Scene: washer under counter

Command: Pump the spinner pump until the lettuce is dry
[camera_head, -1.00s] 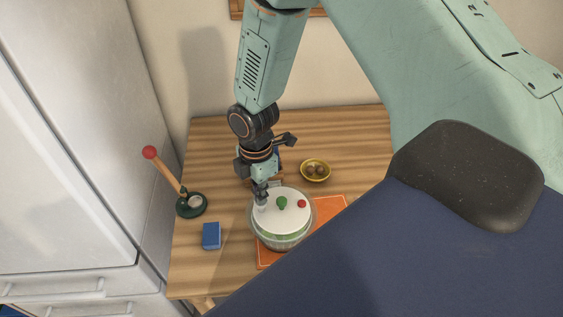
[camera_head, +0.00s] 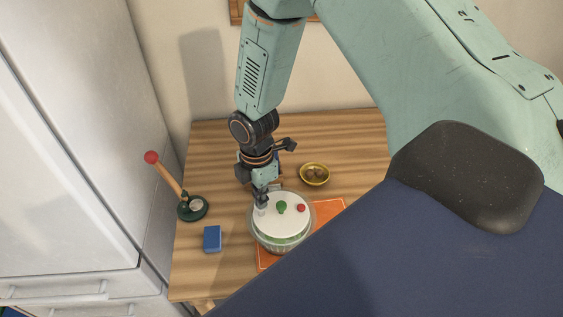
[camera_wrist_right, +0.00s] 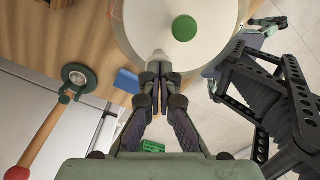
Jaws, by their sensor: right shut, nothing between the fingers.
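The salad spinner (camera_head: 281,229) is a clear bowl with a white lid on an orange mat (camera_head: 330,209). Some green shows through the bowl wall.
A dark green base with a red-tipped wooden lever (camera_head: 168,177) stands at the table's left. A blue block (camera_head: 212,239) lies left of the spinner. A yellow bowl (camera_head: 314,174) holds small brown items. A white cabinet (camera_head: 65,150) borders the wooden table (camera_head: 340,132).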

